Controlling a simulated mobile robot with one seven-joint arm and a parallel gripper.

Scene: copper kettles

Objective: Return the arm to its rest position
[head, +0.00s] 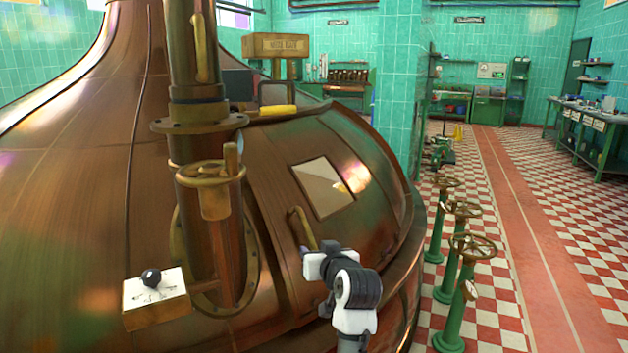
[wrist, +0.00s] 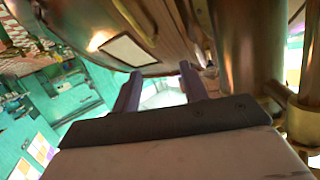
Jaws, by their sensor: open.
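My arm rises from the bottom of the head view, with its white and black wrist (head: 345,285) in front of the large copper kettle (head: 90,200). The wrist is beside a curved brass handle (head: 296,222) on the kettle's side; whether they touch cannot be told. In the wrist view my gripper (wrist: 159,88) has its two dark fingers apart, with nothing held between them. The fingertips are hard to make out in the head view.
A brass pipe (head: 190,50) with a valve wheel (head: 210,172) stands left of my arm. A white-topped box with a black knob (head: 151,277) is at lower left. Green valve posts (head: 455,320) line the kettle's right. The red walkway (head: 510,220) is clear.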

